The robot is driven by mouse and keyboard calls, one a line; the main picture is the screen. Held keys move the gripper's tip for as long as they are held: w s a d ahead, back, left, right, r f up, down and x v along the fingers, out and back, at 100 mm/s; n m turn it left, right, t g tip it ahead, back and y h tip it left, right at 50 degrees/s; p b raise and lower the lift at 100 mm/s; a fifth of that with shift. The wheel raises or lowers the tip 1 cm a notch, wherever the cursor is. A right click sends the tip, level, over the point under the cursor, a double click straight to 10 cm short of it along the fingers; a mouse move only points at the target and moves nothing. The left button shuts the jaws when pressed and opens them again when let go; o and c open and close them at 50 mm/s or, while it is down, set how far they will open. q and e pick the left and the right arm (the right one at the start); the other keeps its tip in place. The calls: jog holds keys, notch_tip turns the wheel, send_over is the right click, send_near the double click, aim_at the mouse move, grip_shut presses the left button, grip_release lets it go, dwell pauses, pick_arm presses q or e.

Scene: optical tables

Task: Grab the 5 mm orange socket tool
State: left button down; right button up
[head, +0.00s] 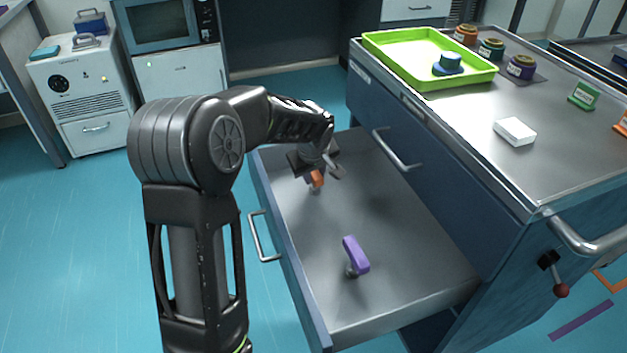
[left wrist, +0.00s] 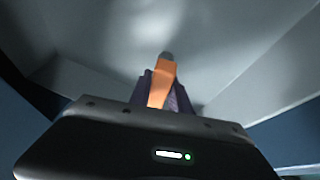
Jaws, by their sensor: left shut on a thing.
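The orange socket tool (head: 317,179) is in the open drawer, toward its far end. My left gripper (head: 322,172) reaches down into the drawer and is shut on the tool. In the left wrist view, the orange handle (left wrist: 161,84) stands between the fingers, with a grey tip (left wrist: 166,56) beyond it. I cannot tell whether the tool still touches the drawer floor. A purple tool (head: 355,254) with a grey end lies in the near part of the drawer. My right gripper is out of view.
The open drawer (head: 410,262) has raised walls and a front handle (head: 262,238). The cabinet top beside it holds a green tray (head: 385,52) with a blue item, a white box (head: 514,131) and several colored pieces. The drawer floor around the purple tool is clear.

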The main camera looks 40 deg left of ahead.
pick_arm(q)
notch_tip(320, 180, up, 10)
jog(key=p, duration=0.2)
jog(key=shift+p, duration=0.4)
dwell(0.4)
